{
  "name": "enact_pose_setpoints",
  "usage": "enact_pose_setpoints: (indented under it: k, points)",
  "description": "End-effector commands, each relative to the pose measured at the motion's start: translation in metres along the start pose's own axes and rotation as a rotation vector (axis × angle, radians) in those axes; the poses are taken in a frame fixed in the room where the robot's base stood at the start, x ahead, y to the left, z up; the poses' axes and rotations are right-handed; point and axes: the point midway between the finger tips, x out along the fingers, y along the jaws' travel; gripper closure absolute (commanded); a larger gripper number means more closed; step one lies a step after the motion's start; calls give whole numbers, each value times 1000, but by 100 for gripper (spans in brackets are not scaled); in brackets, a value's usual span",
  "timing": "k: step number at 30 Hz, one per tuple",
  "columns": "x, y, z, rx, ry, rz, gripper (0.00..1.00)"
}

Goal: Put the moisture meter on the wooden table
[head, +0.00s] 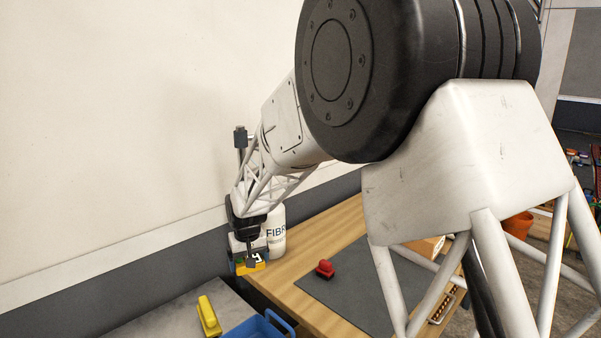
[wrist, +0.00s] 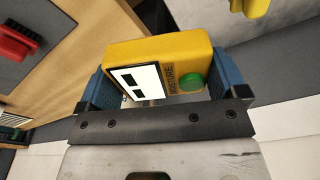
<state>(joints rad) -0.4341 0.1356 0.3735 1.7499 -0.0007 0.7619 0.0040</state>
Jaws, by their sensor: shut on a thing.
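The moisture meter (wrist: 195,47) is a yellow box with a pale screen, dark lettering and a green button. My gripper (wrist: 160,78) is shut on it, with a blue finger on each side in the wrist view. In the head view my gripper (head: 249,258) holds the meter (head: 256,268) by the far left corner of the wooden table (head: 310,250), partly hiding it. I cannot tell its exact height or whether it touches the table. The wooden table also shows at the left of the wrist view (wrist: 88,50).
A white bottle (head: 277,240) lettered "FIBR" stands close behind the gripper. A dark grey mat (head: 345,290) on the table carries a red brush (head: 325,268). A grey surface (head: 165,310) at front left holds a yellow object (head: 208,315) and a blue container (head: 258,328).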

Motion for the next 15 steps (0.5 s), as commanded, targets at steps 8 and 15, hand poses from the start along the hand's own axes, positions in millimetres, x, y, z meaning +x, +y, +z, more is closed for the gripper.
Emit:
enact_pose_setpoints:
  k: [8,15]
  points:
    - [-18,79,-15,97,1,12,45]
    - [-34,146,-21,177,2,22,45]
